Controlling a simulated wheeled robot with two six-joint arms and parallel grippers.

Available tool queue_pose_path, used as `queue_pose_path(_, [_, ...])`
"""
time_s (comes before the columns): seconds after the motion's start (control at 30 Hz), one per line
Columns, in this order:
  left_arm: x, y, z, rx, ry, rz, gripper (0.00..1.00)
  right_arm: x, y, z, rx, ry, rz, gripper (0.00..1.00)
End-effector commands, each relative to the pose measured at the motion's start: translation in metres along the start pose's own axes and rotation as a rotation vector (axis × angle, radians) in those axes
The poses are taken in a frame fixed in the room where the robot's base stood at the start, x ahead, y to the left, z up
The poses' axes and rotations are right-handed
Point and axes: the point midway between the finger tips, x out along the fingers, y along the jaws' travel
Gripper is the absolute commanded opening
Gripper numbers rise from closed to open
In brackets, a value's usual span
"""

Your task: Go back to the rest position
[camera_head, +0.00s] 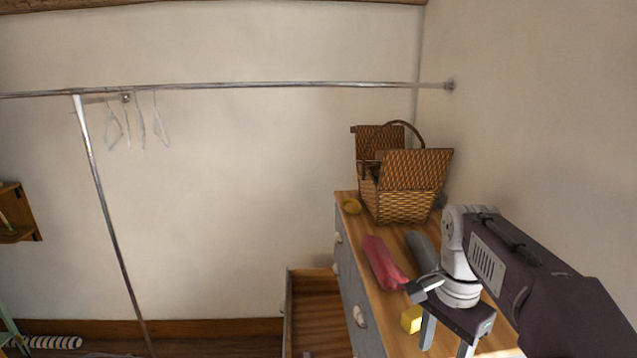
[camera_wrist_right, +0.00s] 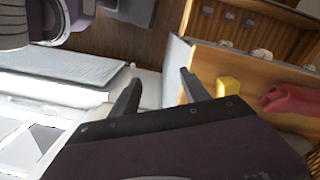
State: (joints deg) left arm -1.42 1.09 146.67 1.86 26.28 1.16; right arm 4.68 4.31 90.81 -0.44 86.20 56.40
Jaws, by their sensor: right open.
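My right gripper (camera_head: 447,341) is open and empty, at the end of my right arm over the near part of the wooden dresser top (camera_head: 398,238). In the right wrist view its two fingers (camera_wrist_right: 160,93) stand apart with nothing between them. A yellow block (camera_head: 411,318) is just left of the gripper, and it also shows in the right wrist view (camera_wrist_right: 229,87), right of the fingers. A red rolled item (camera_head: 383,262) lies behind the block. A dark grey item (camera_head: 421,250) lies beside it, partly hidden by my arm. My left gripper is not in view.
A drawer (camera_head: 317,318) is pulled out to the left. A metal rail (camera_head: 250,86) with hangers crosses the back wall. A striped roll (camera_head: 52,342) lies lower left.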

Motion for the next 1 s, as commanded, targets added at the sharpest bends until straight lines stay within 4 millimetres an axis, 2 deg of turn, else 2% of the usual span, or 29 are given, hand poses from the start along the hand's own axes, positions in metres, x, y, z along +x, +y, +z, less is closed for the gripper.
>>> queue_pose_path(0.03, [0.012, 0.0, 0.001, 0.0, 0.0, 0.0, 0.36, 0.018, 0.003, 0.005, -0.007, -0.012, 0.018, 0.54])
queue_pose_path(0.17, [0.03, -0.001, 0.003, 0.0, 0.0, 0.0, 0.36, 0.057, 0.012, 0.018, -0.033, -0.042, 0.06, 0.54])
queue_pose_path(0.37, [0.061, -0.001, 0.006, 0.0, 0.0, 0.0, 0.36, 0.139, 0.026, 0.041, -0.175, -0.076, 0.092, 0.54])
queue_pose_path(0.47, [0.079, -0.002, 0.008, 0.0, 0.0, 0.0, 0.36, 0.194, 0.037, 0.055, -0.315, -0.088, 0.088, 0.54])
queue_pose_path(0.5, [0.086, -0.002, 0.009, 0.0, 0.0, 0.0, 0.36, 0.219, 0.043, 0.061, -0.392, -0.089, 0.08, 0.54])
queue_pose_path(0.6, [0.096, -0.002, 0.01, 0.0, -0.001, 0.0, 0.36, 0.273, 0.061, 0.076, -0.625, -0.071, 0.039, 0.54])
queue_pose_path(0.7, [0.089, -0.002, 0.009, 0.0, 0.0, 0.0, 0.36, 0.292, 0.065, 0.079, -0.845, -0.007, -0.023, 0.54])
queue_pose_path(0.8, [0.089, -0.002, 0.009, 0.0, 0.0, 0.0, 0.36, 0.294, 0.046, 0.068, -0.987, 0.083, -0.082, 0.54])
queue_pose_path(1.0, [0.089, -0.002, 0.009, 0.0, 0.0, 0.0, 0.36, 0.293, 0.042, 0.066, -1.044, 0.103, -0.09, 0.54])
